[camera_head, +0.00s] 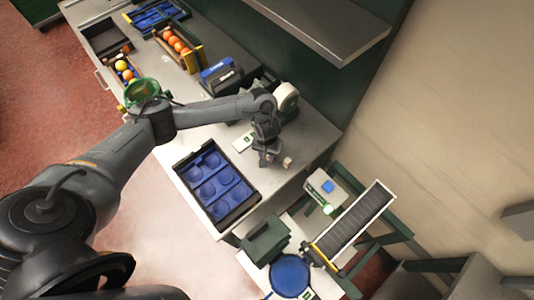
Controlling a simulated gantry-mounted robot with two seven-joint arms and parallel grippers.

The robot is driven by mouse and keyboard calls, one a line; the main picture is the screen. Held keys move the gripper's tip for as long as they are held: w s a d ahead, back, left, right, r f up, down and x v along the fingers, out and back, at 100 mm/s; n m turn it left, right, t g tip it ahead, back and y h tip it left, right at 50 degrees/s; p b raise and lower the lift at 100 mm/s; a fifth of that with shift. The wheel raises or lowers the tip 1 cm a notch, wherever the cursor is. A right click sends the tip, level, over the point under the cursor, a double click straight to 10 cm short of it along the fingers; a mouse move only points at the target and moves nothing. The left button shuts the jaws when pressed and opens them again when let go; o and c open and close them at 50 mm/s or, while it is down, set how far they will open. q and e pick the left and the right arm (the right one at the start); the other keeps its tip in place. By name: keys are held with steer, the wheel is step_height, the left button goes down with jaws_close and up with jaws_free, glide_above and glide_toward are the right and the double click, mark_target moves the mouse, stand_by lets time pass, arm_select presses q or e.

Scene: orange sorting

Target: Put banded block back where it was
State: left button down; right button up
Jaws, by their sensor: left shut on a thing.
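My left gripper (270,155) is over the table (313,142), to the right of the blue-pocketed tray. It is shut on a small pale block (288,163), which shows at the right side of the fingers. The block is too small in the view to make out its bands clearly, and the fingers partly hide it. I cannot tell whether the block touches the table. My right gripper is not in view.
A dark tray with blue round pockets (236,216) lies at the table's front edge. Behind the gripper are a white roll (286,97) and a blue-black box (220,76). Crates of oranges (176,43) stand far left. A conveyor (354,218) and blue round plate (289,275) are front right.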

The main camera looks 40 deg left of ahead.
arm_select(q)
steer(key=shift+f, duration=0.25)
steer(key=c, duration=0.8)
jaws_free()
steer(key=shift+o, duration=0.5)
steer(key=o, duration=0.3)
steer(key=shift+r, duration=0.1)
